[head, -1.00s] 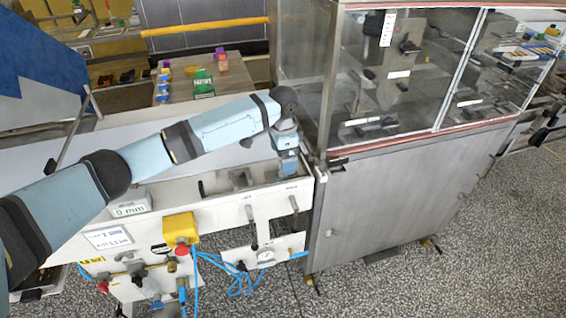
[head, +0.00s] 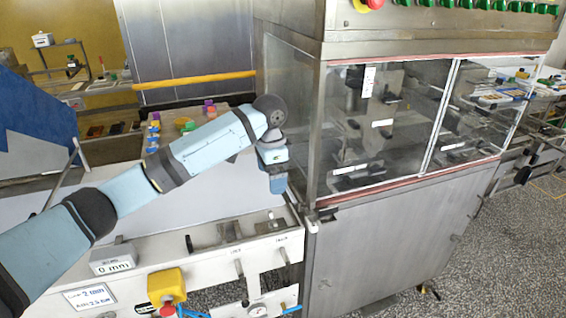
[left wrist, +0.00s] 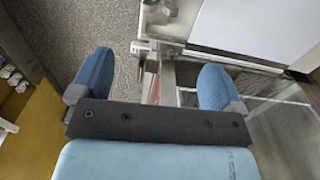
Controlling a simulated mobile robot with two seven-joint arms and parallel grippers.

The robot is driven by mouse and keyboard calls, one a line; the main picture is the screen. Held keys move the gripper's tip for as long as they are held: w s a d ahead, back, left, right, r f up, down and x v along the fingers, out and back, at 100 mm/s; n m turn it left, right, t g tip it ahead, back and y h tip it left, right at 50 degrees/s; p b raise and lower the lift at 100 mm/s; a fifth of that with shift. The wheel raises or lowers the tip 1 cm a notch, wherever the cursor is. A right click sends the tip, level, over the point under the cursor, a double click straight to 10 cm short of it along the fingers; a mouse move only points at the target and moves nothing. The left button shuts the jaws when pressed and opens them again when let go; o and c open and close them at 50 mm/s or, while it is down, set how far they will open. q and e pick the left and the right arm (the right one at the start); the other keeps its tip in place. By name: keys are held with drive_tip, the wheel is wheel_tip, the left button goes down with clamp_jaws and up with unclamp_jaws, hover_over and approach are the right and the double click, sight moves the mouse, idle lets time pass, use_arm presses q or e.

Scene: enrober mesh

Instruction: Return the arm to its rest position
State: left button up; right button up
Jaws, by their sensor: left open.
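My left arm (head: 205,150) reaches in from the left in the head view, over the white conveyor frame. My left gripper (head: 277,185) points down beside the glass-walled cabinet, above the right end of the frame. In the left wrist view the gripper (left wrist: 155,82) has its two blue fingers wide apart with nothing between them. The frame's metal end and the speckled floor show beyond the fingers. My right gripper is not in view.
The steel and glass cabinet (head: 385,235) stands close to the right of my left gripper. A white box reading 0 mm (head: 113,259) and a yellow switch box (head: 166,285) sit on the frame's front. Coloured items (head: 185,124) lie on a table behind. Speckled floor (head: 500,270) is clear at right.

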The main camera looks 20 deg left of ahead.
use_arm(q)
drive_tip(key=s+d+f+n+t+h, duration=0.15)
drive_tip(key=s+d+f, duration=0.25)
drive_tip(key=s+f, duration=0.45)
drive_tip(key=s+d+f+h, duration=0.2)
drive_tip(key=s+d+f, duration=0.1)
drive_tip(key=s+f, duration=0.55)
drive_tip(key=s+a+f+n+t+y, duration=0.15)
drive_tip(key=s+a+n, duration=0.25)
drive_tip(key=s+a, duration=0.55)
drive_tip(key=s+a+r+n+t+y, duration=0.15)
drive_tip(key=s+a+n, duration=0.3)
drive_tip(key=s, duration=1.05)
drive_tip(key=w+d+f+m+t+h+p, duration=0.2)
drive_tip(key=w+d+f+t+p, duration=0.4)
drive_tip(key=f, duration=0.2)
drive_tip(key=shift+w+d+f+h, duration=0.2)
drive_tip(key=shift+w+d+h, duration=0.1)
drive_tip(key=shift+d+h, duration=0.1)
